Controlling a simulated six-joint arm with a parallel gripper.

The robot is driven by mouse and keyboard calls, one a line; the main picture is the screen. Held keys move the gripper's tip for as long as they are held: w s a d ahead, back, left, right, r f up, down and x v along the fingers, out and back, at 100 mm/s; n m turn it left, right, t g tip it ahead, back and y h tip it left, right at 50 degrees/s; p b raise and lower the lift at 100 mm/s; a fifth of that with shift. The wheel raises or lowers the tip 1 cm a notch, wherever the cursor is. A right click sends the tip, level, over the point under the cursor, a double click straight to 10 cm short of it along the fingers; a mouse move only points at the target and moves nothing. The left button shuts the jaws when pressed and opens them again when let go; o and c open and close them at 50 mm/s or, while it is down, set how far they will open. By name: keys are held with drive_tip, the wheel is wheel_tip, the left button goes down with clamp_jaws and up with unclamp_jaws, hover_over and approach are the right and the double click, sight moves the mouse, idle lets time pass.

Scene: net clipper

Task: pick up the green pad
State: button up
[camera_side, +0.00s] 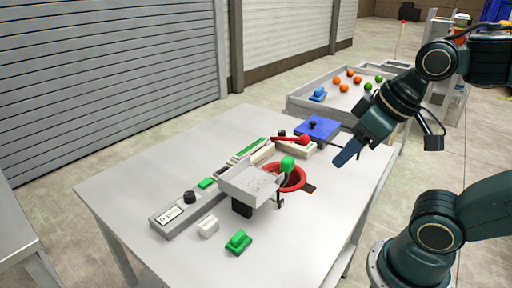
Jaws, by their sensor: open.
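A green pad with a raised block on top (238,242) lies near the front edge of the grey table. A smaller green piece (206,183) lies on the long grey unit at the left, and a green block (287,165) stands by the red ring; I cannot tell whether either is also a pad. My gripper (345,155) is open above the right side of the table, tilted down and left, well behind and right of the front green pad. It appears empty. Its far finger is mostly hidden.
A grey tray on a post (250,184) and a red ring (293,178) stand mid-table. A white block (208,227) lies beside the front green pad. A blue plate (318,128) is at the back. A bin (297,103) holds several balls. The table's front right is clear.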

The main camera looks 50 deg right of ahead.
drive_tip(key=o, duration=0.3)
drive_tip(key=n+g+y, duration=0.2)
drive_tip(key=n+g, duration=0.4)
drive_tip(key=n, duration=1.2)
hover_over(239, 235)
drive_tip(key=d, duration=0.2)
wheel_tip(239, 235, down, 11)
drive_tip(key=shift+f, duration=0.15)
drive_tip(key=shift+w, duration=0.1)
drive_tip(key=shift+a+f, duration=0.2)
drive_tip(key=shift+f, duration=1.2)
drive_tip(key=shift+a+f, duration=0.25)
drive_tip(key=shift+f, duration=1.2)
drive_tip(key=shift+a+f, duration=0.2)
drive_tip(key=shift+f, duration=1.2)
